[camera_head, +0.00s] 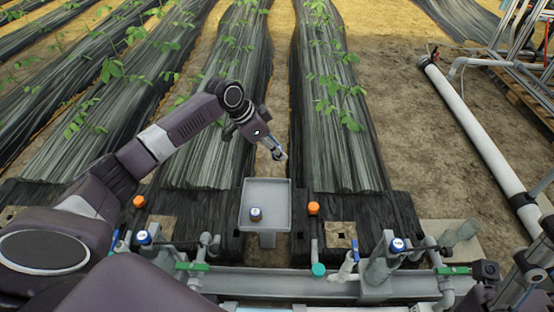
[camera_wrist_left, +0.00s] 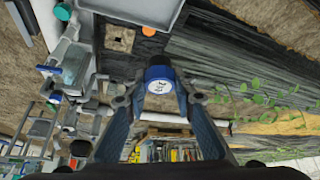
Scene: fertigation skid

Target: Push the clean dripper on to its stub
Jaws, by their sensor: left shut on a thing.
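My left gripper (camera_head: 279,152) reaches in from the left and hangs in the air above and beyond the grey tray. In the left wrist view its fingers (camera_wrist_left: 159,97) are shut on a dripper (camera_wrist_left: 159,73) with a blue rim and a white marked face. In the head view this dripper is too small to make out clearly. I cannot tell for certain which fitting is the stub. My right gripper is not in view.
Orange caps (camera_head: 139,201) (camera_head: 313,208) flank the tray. Blue-and-white-topped fittings (camera_head: 144,238) (camera_head: 397,245) stand on the pipework along the grey rail (camera_head: 285,282). A long white pipe (camera_head: 480,140) runs at the right. Plastic-covered plant rows (camera_head: 330,120) lie beyond.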

